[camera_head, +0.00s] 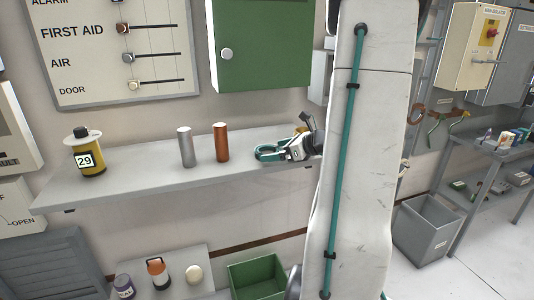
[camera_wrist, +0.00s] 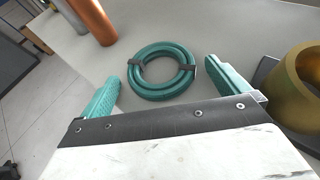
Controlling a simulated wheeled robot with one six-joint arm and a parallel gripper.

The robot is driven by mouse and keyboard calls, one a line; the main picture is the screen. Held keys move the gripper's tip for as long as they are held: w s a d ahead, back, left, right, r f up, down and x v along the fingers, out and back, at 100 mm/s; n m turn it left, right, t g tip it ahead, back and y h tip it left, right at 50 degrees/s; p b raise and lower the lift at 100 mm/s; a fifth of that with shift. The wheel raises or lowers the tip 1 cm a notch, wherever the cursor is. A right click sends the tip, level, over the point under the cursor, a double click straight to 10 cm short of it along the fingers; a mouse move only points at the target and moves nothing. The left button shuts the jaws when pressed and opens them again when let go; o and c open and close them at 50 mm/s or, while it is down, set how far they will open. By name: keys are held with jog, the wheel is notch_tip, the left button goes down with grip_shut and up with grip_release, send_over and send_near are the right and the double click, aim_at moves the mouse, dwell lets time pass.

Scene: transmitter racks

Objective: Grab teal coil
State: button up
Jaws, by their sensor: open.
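The teal coil (camera_wrist: 149,89) is a ring of teal tubing with dark bands, lying flat on the grey shelf (camera_head: 130,176). In the wrist view it lies between and just ahead of the two teal fingers of my gripper (camera_wrist: 160,88). The fingers are open, one on each side, with nothing held. A gap shows between each finger and the coil. In the head view my gripper (camera_head: 272,152) is at the right part of the shelf, and coil and fingers overlap there, so they are hard to tell apart. My arm hides the shelf's right end.
A copper cylinder (camera_head: 221,143) and a silver cylinder (camera_head: 185,147) stand left of my gripper. A yellow container marked 29 (camera_head: 88,155) stands at the shelf's left. A brass ring-like thing (camera_wrist: 297,92) is close to my right finger. A green cabinet (camera_head: 262,45) hangs above.

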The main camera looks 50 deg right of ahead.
jog(key=shift+w+a+f, duration=0.1)
jog(key=shift+w+f, duration=0.15)
jog(key=shift+w, duration=0.25)
jog(key=c, duration=1.1)
jog(key=shift+o, duration=0.2)
jog(key=shift+r, duration=0.1)
